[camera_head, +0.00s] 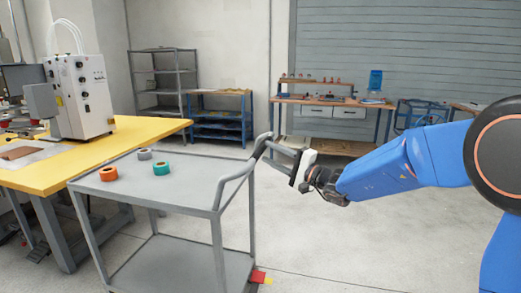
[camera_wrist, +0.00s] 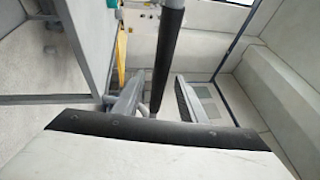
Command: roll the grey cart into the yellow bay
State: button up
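The grey cart (camera_head: 200,185) stands left of centre in the head view, beside a yellow-topped table. An orange roll (camera_head: 108,173), a teal roll (camera_head: 162,168) and a grey roll (camera_head: 145,154) sit on its top shelf. Its raised handle (camera_head: 238,181) is at the right end. My gripper (camera_head: 268,151) is at the handle with fingers apart. In the wrist view the dark handle bar (camera_wrist: 169,40) passes between the fingers of my gripper (camera_wrist: 155,100), with a clear gap to the right finger. The yellow bay cannot be made out.
The yellow table (camera_head: 95,150) with a machine stands close along the cart's left. A red patch (camera_head: 258,276) with a bit of yellow lies on the floor by the cart's near right corner. Shelves and a workbench (camera_head: 335,102) line the back. Floor to the right is clear.

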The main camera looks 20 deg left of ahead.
jog(key=v, duration=0.9)
jog(key=s+d+f+n+g+h, duration=0.25)
jog(key=s+d, duration=0.25)
jog(key=s, duration=0.6)
jog(key=s+d+f+n+g+h, duration=0.2)
jog(key=s+d+n+g+h, duration=0.3)
jog(key=s, duration=0.7)
jog(key=s+d+f+t+h, duration=0.1)
jog(key=s+d+f+h, duration=0.2)
jog(key=d, duration=0.6)
jog(key=s+d+f+m+t+h, duration=0.1)
jog(key=s+d+f+t+h, duration=0.1)
jog(key=s+d, duration=0.5)
jog(key=s+d+f+m+t+h, duration=0.1)
jog(key=s+d+f+h, duration=0.3)
jog(key=d, duration=0.9)
jog(key=shift+s+f+h, duration=0.4)
jog(key=shift+s+h, duration=0.25)
jog(key=shift+h, duration=0.3)
jog(key=shift+t, duration=0.25)
